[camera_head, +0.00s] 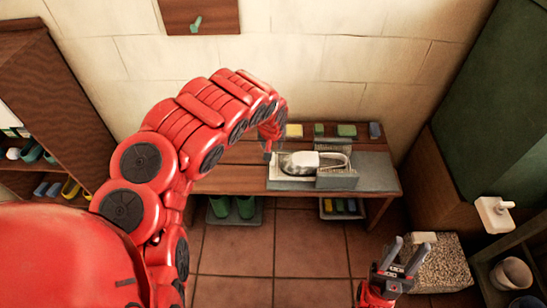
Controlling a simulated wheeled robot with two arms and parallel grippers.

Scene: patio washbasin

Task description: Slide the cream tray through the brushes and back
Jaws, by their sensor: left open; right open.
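The cream tray (275,171) lies on the wooden bench by the wall, with a pale grey, rounded object (300,163) on it. A cream loop (343,155), perhaps its handle, reaches right past the brushes. The grey brushes (336,179) stand at the tray's right part, on a grey slab (376,172). My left gripper (267,155) points down at the tray's left end; it is small and partly hidden, and I cannot tell whether it touches. My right gripper (405,257) is open and empty, low at the right, away from the bench.
Several coloured blocks (346,130) line the bench's back. Green boots (245,207) and a tray of blocks (341,207) are under it. A speckled stone block (440,264) is beside my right gripper. A shelf (50,95) stands left; a white fixture (494,214) is at right.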

